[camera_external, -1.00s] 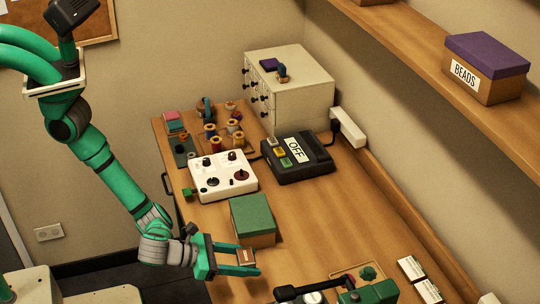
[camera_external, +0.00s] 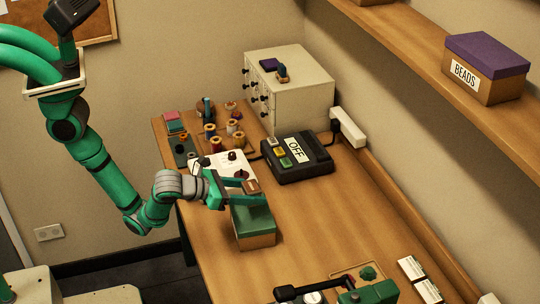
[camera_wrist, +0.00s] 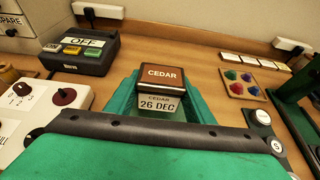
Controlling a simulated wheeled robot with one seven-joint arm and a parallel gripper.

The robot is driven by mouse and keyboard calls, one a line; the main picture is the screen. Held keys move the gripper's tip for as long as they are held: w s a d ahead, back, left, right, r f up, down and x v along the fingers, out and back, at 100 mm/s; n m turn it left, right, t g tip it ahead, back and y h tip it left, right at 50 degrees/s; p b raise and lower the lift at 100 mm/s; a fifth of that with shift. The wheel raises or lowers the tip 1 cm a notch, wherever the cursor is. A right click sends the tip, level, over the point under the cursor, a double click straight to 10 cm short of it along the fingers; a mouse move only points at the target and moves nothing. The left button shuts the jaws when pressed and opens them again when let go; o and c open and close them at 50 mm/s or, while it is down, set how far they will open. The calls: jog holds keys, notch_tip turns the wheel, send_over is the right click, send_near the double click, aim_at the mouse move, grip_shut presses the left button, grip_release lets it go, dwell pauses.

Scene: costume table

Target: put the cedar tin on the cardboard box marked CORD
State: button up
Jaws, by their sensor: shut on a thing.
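The cedar tin (camera_wrist: 162,77), small with a brown lid reading CEDAR and a tag reading 26 DEC, is between the fingers of my gripper (camera_external: 248,193). In the external view the tin (camera_external: 251,187) is held just above a box with a green lid (camera_external: 256,222). My gripper is shut on the tin. The label side of the green-lidded box does not show, so I cannot read CORD on it. In the wrist view my own gripper parts cover most of what is below.
A white control panel (camera_external: 222,167) and a black device reading OFF (camera_external: 297,157) stand behind the box. Spools (camera_external: 210,130) and a drawer cabinet (camera_external: 290,90) are farther back. A box marked BEADS (camera_external: 486,68) sits on the shelf.

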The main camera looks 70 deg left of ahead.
aim_at(250, 213)
jog(key=shift+f, duration=2.3)
jog(key=shift+f, duration=0.1)
jog(key=o, duration=1.1)
jog(key=shift+s+r, duration=0.2)
jog(key=shift+s, duration=0.05)
jog(key=v, duration=1.1)
jog(key=shift+s+r, duration=0.15)
jog(key=shift+s, duration=0.05)
